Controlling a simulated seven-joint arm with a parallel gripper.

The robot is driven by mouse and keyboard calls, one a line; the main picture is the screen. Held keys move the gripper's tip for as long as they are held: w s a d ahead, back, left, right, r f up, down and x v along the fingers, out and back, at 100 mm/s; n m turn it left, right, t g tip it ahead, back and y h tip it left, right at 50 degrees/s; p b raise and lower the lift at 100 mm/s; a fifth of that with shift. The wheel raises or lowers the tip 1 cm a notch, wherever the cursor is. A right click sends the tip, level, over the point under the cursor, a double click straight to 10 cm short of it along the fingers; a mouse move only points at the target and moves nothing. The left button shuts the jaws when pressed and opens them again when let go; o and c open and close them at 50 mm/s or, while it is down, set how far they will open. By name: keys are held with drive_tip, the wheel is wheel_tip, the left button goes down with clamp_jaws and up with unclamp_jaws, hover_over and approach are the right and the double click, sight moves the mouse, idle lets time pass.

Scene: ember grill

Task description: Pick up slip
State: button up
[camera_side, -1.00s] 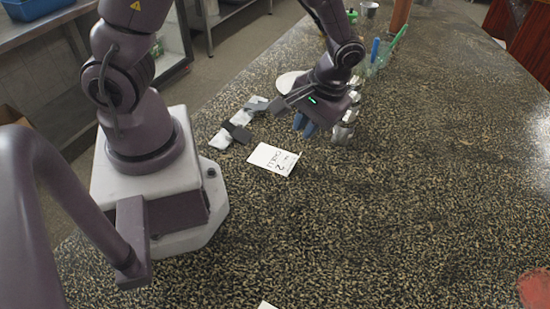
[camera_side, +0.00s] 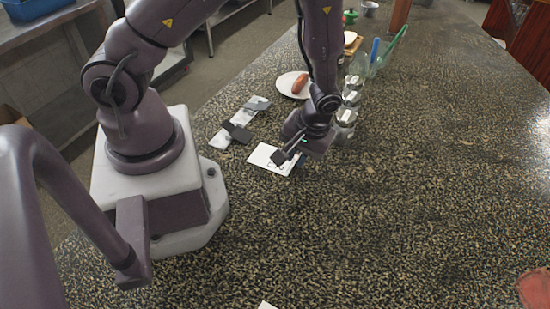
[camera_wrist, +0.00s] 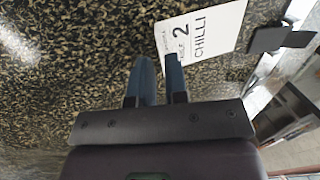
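The slip (camera_side: 262,155) is a white card lying flat on the speckled counter; part of it is hidden behind my gripper in the side view. In the wrist view the slip (camera_wrist: 208,32) shows "2" and "CHILLI" in black print. My gripper (camera_wrist: 158,60) has two blue fingers with a narrow gap between them, and no object shows in that gap. The fingertips are close to the slip's near left corner in the wrist view; whether they touch it I cannot tell. In the side view my gripper (camera_side: 298,158) is low over the slip's right end.
A dark clip-like block (camera_side: 238,132) lies across white papers left of the slip; it also shows in the wrist view (camera_wrist: 280,39). A white plate with a sausage (camera_side: 300,85) and several metal-topped jars (camera_side: 346,115) stand behind.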

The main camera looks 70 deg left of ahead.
sight(294, 164)
drive_tip(key=shift+x, duration=1.55)
clamp_jaws()
drive_tip(key=shift+r, duration=0.15)
wheel_tip(294, 164, up, 9)
drive_tip(key=shift+r, duration=0.15)
drive_tip(key=w+a+f+t+h, duration=0.1)
drive_tip(key=w+a, duration=0.8)
drive_tip(key=a, duration=0.1)
drive_tip(key=shift+a+f, duration=0.4)
